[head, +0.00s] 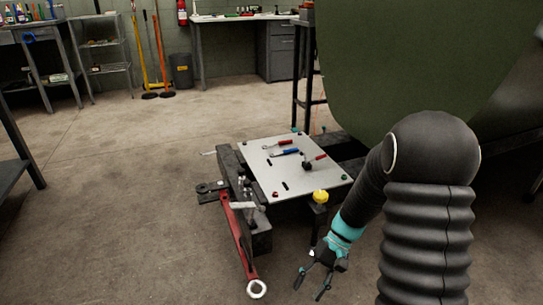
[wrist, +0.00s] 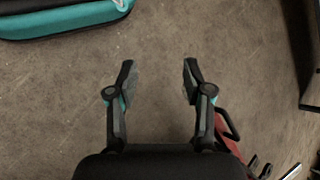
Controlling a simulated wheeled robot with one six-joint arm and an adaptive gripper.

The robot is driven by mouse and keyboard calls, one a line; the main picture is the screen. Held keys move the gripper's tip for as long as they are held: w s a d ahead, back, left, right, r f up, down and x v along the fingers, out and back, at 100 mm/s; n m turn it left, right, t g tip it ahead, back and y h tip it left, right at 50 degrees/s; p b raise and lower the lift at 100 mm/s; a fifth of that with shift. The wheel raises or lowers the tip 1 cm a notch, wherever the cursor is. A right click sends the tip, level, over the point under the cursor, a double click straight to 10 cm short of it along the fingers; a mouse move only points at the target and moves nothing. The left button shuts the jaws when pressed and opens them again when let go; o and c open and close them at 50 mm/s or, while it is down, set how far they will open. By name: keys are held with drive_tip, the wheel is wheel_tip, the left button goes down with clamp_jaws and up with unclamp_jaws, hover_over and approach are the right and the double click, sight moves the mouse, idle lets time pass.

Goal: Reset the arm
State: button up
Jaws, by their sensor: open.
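My arm is black with teal bands and reaches down at the right of the head view. My gripper (head: 311,284) is open and empty, low over the concrete floor and in front of the fixture table. In the wrist view my gripper (wrist: 157,80) shows two fingers spread apart with only bare floor between them.
A grey plate (head: 315,181) on a dark fixture holds several hand tools. A yellow knob (head: 320,196) stands at its near corner. A long red wrench (head: 236,238) leans at the fixture's left. A large green panel (head: 400,60) rises behind. Floor to the left is clear.

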drive_tip(key=s+d+r+t+h+p, duration=0.2)
drive_tip(key=s+r+t, duration=0.1)
drive_tip(key=r, duration=0.7)
drive_tip(key=s+d+r+n+t+h+p, duration=0.1)
drive_tip(key=s+r+t, duration=0.3)
drive_tip(key=r, duration=0.6)
drive_tip(key=s+d+r+t+h+p, duration=0.3)
drive_tip(key=s+r+t+p, duration=0.1)
drive_tip(key=r, duration=0.6)
drive_tip(key=shift+s+r, duration=0.2)
drive_tip(key=shift+s, duration=0.35)
